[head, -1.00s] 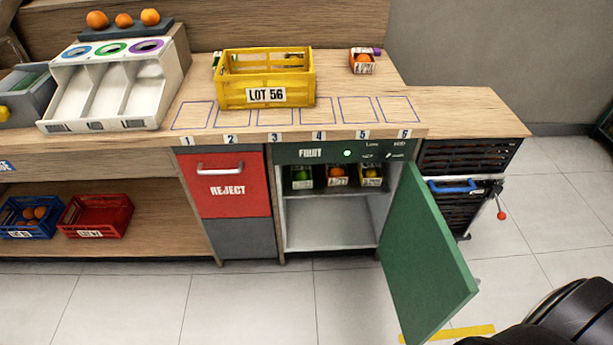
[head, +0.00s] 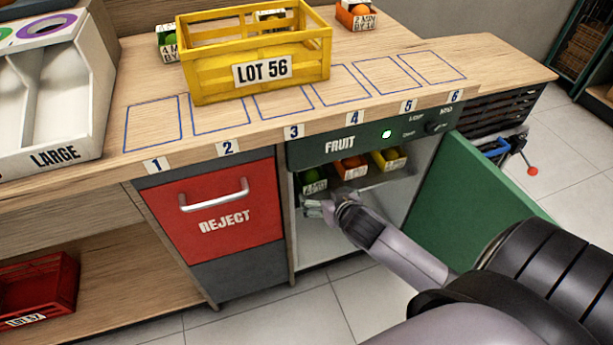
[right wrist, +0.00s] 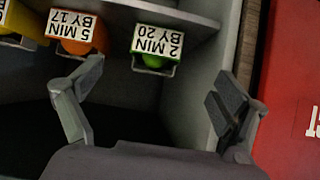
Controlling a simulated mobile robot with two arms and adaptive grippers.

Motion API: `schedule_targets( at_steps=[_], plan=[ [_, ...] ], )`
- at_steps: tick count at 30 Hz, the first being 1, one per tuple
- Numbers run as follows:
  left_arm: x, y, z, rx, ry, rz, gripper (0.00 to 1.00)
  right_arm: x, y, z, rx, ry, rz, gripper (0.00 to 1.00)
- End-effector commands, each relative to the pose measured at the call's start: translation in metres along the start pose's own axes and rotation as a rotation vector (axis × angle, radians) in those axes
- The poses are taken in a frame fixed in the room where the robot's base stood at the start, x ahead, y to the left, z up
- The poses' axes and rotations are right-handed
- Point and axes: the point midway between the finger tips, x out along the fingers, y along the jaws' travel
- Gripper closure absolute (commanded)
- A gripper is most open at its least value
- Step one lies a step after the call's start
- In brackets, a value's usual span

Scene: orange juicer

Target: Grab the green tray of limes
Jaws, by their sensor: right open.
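The green tray of limes (head: 313,186) sits at the left end of the shelf inside the open FRUIT cabinet. It shows in the right wrist view (right wrist: 157,42) with a white label reading 2 MIN BY 20. My right gripper (head: 316,208) is in the cabinet opening, just in front of and below this tray. In the right wrist view its two fingers (right wrist: 160,85) are spread apart and empty, with the tray ahead between them, apart from both. My left gripper is not in view.
An orange tray (head: 350,168) and a yellow tray (head: 389,160) stand right of the limes. The green door (head: 470,195) is swung open at right; the red REJECT bin (head: 222,210) adjoins at left. A yellow LOT 56 crate (head: 205,75) stands on the counter.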

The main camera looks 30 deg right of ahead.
Motion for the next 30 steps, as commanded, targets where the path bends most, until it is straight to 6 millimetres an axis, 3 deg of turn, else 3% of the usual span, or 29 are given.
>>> schedule_targets(
  at_steps=[12, 20, 24, 30],
  plan=[
    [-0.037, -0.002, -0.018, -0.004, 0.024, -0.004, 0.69, 0.064, 0.000, -0.043, -0.001, 0.001, 0.001, 0.07],
    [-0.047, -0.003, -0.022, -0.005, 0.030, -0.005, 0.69, 0.078, 0.000, -0.053, 0.000, 0.000, 0.001, 0.07],
    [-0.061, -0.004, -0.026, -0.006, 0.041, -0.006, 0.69, 0.096, 0.001, -0.065, -0.001, 0.002, 0.002, 0.07],
    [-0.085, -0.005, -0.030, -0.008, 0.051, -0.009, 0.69, 0.118, 0.000, -0.061, -0.001, -0.001, 0.000, 0.07]
  ],
)
